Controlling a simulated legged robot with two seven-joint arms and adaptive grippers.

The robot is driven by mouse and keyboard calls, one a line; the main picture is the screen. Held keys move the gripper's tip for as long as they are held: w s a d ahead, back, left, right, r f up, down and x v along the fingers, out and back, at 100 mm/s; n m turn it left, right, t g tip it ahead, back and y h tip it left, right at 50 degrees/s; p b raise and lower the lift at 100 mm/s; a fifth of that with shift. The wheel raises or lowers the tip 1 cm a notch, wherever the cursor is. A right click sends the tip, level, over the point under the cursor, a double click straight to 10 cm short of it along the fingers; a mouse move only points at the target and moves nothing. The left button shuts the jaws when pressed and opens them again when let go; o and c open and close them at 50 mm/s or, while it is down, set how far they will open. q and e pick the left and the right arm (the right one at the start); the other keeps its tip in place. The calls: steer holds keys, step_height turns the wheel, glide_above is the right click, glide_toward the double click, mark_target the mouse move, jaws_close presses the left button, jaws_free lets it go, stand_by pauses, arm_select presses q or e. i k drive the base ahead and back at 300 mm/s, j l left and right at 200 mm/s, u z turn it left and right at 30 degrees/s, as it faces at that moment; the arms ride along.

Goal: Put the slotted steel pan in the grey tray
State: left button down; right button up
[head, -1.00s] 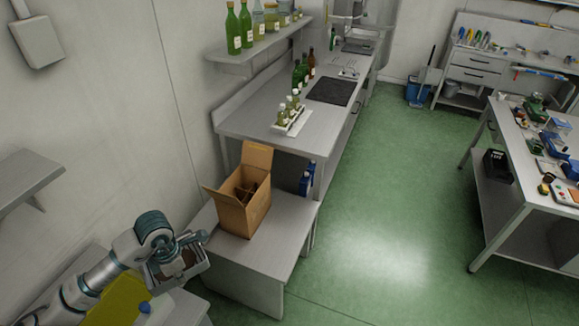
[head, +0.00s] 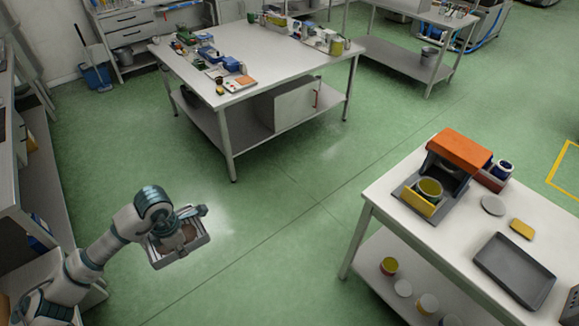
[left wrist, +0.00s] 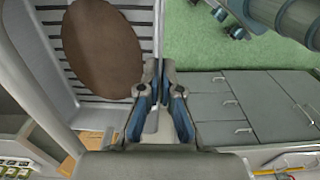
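The slotted steel pan (head: 157,262) is a shallow, rectangular metal pan held in the air at the lower left of the head view. In the left wrist view its slotted floor (left wrist: 105,98) carries a flat brown oval piece. My left gripper (left wrist: 160,82) is shut on the pan's side wall, one finger on each side; it also shows in the head view (head: 190,217). A dark grey rectangular tray (head: 514,270) lies on the white table at the right, well away from the pan. It looks empty. My right gripper is not in view.
The white table (head: 400,216) also holds an orange-topped machine (head: 460,150), a round grey disc (head: 493,205) and a yellow block (head: 522,229). Another workbench (head: 285,72) with tools stands at the back. Green floor between me and the tables is clear.

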mark_target(513, 270)
steer(key=l+z, duration=0.25)
steer(key=z, duration=0.25)
steer(key=i+l+z, duration=0.1)
steer(key=l+z, duration=0.15)
steer(key=z, duration=0.2)
steer(key=i+l+z, duration=0.1)
steer(key=z, duration=0.4)
steer(key=i+l+z, duration=0.15)
steer(key=l+z, duration=0.15)
steer(key=z, duration=0.15)
steer(key=i+l+z, duration=0.1)
steer(key=z, duration=0.4)
steer(key=i+z, duration=0.25)
steer(key=z, duration=0.25)
